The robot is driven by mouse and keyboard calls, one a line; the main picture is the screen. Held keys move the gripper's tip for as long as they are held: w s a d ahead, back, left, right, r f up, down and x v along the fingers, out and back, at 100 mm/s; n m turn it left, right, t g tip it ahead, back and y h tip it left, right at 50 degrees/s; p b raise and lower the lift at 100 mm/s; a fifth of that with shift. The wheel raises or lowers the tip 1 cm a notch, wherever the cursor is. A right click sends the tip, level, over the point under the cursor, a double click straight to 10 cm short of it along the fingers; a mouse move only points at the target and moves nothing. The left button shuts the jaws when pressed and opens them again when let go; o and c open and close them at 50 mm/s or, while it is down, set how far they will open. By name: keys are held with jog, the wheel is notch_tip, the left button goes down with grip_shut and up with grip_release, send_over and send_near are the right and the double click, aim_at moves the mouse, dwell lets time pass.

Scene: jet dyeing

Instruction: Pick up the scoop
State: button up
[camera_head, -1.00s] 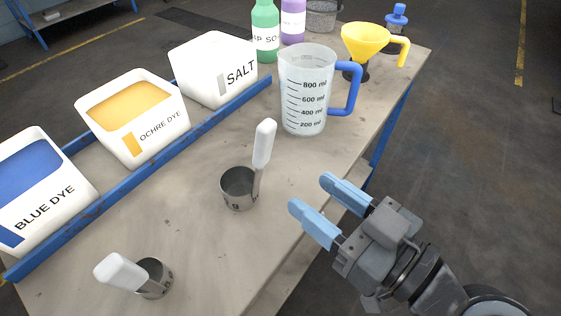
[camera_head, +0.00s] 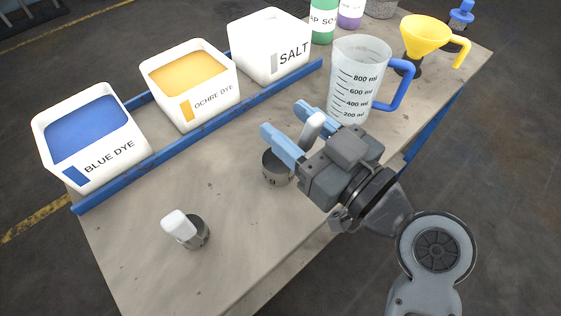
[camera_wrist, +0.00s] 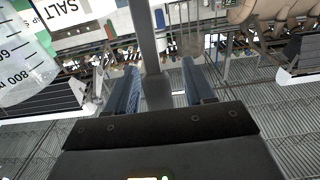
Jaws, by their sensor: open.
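Two metal scoops with white handles stand on the table. The larger scoop (camera_head: 275,168) is near the middle, its handle (camera_head: 312,128) upright and partly hidden behind my gripper. The smaller scoop (camera_head: 197,235) is nearer the front, its white handle leaning left. My gripper (camera_head: 284,125) is open, with its blue fingers over the table by the larger scoop's handle in the head view. Whether the fingers touch the handle cannot be told. In the wrist view the open fingers (camera_wrist: 158,85) have nothing between them, and no scoop shows there.
White bins of blue dye (camera_head: 142,160), ochre dye (camera_head: 229,98) and salt (camera_head: 243,50) stand behind a blue rail (camera_head: 190,137). A measuring jug (camera_head: 345,90) and yellow funnel (camera_head: 425,35) stand at the back right. The front tabletop is clear around the smaller scoop.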

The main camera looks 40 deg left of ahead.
jog(key=shift+c, duration=0.5)
grip_shut()
